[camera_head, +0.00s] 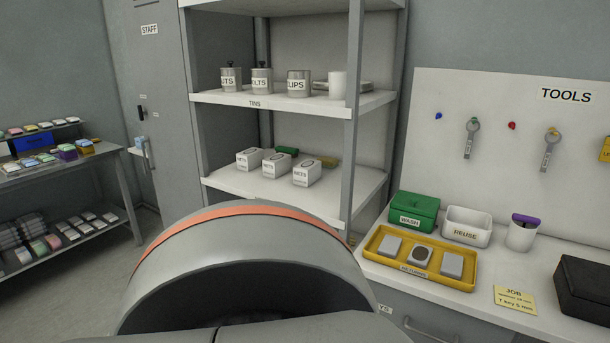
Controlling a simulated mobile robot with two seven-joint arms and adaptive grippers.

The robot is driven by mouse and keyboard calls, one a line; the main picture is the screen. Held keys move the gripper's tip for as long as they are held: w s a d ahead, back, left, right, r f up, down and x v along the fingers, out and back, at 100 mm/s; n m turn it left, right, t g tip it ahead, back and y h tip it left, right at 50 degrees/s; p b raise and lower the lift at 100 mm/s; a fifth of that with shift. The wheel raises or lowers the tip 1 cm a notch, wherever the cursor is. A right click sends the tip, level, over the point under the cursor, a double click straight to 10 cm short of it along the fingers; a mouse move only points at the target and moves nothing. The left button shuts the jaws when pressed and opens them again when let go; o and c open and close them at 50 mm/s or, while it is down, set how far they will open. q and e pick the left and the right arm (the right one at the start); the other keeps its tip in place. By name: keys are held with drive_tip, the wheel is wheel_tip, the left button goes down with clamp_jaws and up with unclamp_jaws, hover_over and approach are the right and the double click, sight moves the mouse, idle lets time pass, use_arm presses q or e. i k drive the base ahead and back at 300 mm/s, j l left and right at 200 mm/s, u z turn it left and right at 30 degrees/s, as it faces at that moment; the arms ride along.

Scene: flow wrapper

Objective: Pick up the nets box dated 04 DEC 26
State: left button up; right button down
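Three white nets boxes stand in a slanting row on the lower shelf of the grey rack: a left box (248,160), a middle box (275,164) and a right box (306,173). Each has a NETS label on its front. The small line under each label is too small to read, so I cannot tell which is dated 04 DEC 26. Neither of my grippers shows in the head view.
Green and yellow items lie behind the boxes. The upper shelf (352,104) holds labelled tins and a white cup. At right, a bench carries a yellow returns tray (458,284), a green wash box (413,211) and a white reuse bin (467,226). A large grey rounded form with an orange band fills the lower foreground.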

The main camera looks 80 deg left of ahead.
sight(306, 173)
drive_tip(key=u, duration=1.5)
drive_tip(key=j+u, duration=0.2)
drive_tip(key=u, duration=0.15)
drive_tip(key=i+j+u, duration=0.1)
drive_tip(key=u, duration=0.25)
drive_tip(key=i+j+u, duration=0.15)
drive_tip(key=u, duration=0.25)
drive_tip(key=i+j, duration=0.35)
drive_tip(key=i, duration=0.1)
